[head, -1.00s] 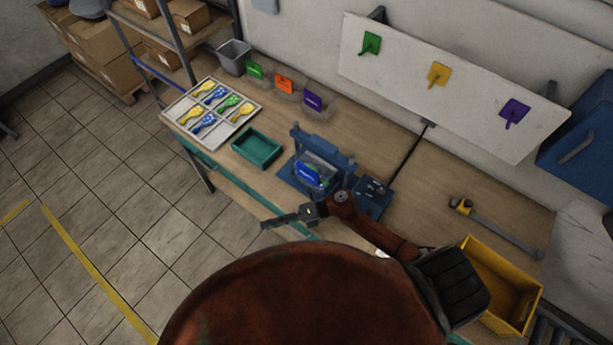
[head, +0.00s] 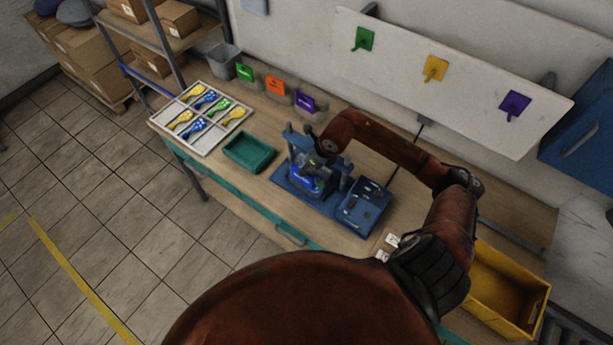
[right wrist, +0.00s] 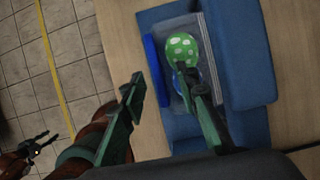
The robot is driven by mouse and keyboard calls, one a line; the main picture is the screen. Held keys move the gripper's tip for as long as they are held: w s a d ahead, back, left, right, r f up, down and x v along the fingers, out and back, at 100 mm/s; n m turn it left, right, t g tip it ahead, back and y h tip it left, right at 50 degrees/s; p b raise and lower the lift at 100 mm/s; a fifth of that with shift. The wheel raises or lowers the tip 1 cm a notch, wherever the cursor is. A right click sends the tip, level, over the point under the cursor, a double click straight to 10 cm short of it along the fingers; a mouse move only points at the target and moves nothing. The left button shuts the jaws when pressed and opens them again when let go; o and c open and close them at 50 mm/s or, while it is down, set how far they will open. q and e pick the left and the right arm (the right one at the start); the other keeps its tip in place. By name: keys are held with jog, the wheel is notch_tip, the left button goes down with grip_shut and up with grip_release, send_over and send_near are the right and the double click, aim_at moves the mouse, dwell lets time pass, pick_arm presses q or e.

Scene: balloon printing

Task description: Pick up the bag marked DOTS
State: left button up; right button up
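A clear bag (head: 306,181) with a blue strip stands in the blue press-like fixture (head: 290,183) on the bench. In the right wrist view the bag (right wrist: 180,32) shows a green balloon with white dots and some blue below it. Any DOTS lettering is not readable. My right gripper (head: 320,163) is over the fixture, right above the bag. In the right wrist view its fingers (right wrist: 160,76) are apart, with the blue strip (right wrist: 157,68) between them in the picture; contact cannot be told. My left gripper (right wrist: 36,145) shows small at lower left, over the floor, apart from the bag.
Clear bins with green, orange and purple labels (head: 304,101) stand behind. A blue control box (head: 362,208) and yellow crate (head: 500,292) are to the right.

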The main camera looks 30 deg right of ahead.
jog(key=p+x, duration=0.1)
jog(key=x, duration=0.3)
jog(key=shift+a+f, duration=0.2)
grip_shut()
